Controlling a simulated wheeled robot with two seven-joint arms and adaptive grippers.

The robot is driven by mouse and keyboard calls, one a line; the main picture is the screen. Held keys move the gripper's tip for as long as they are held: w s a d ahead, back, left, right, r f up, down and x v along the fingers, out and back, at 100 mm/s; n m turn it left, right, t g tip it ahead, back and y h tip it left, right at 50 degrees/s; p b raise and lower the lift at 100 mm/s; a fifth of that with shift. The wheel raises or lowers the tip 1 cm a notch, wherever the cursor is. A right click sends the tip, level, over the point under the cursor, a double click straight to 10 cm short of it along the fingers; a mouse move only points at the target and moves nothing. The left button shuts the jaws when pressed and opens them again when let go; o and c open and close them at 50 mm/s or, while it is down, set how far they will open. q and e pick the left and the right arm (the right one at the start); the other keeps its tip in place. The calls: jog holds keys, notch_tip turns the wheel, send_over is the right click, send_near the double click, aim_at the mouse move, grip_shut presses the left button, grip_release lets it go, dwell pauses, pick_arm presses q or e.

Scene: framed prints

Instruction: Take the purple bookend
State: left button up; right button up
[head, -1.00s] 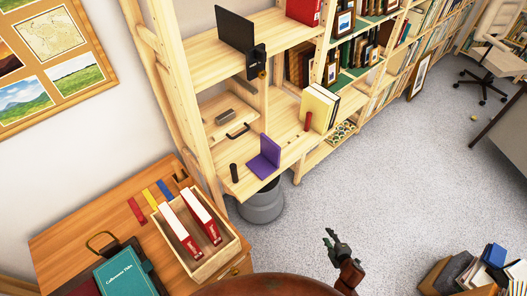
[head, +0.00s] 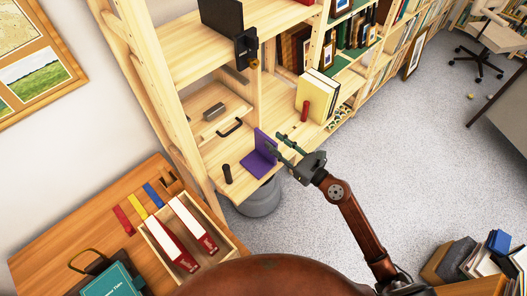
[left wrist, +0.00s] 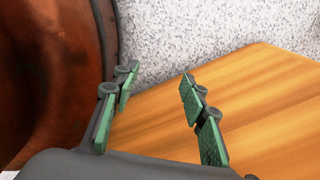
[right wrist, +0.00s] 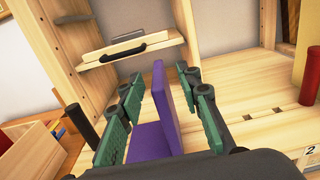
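The purple bookend (head: 262,151) stands on the low desk-like shelf of the wooden bookcase, its upright plate rising from a flat base. In the right wrist view the bookend (right wrist: 165,108) shows between the fingers of my right gripper (right wrist: 157,98). My right gripper (head: 283,145) is open and close to the bookend's right side in the head view; I cannot tell whether it touches. My left gripper (left wrist: 157,95) is open and empty above a wooden surface (left wrist: 250,105), and it is outside the head view.
A black cylinder (head: 227,174) stands left of the bookend. A red cylinder (head: 305,110) and pale books (head: 316,95) stand to the right. A shelf ledge with a black handle (head: 230,127) is behind. A wooden box (head: 150,228) of red-and-white binders sits on the lower-left table.

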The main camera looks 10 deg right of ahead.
aim_at(266, 136)
jog(key=x, duration=0.5)
jog(key=shift+a+f, duration=0.2)
jog(key=shift+f, duration=0.05)
jog(key=shift+s, duration=0.1)
jog(key=shift+c, duration=0.5)
grip_shut()
jog(key=shift+r, duration=0.1)
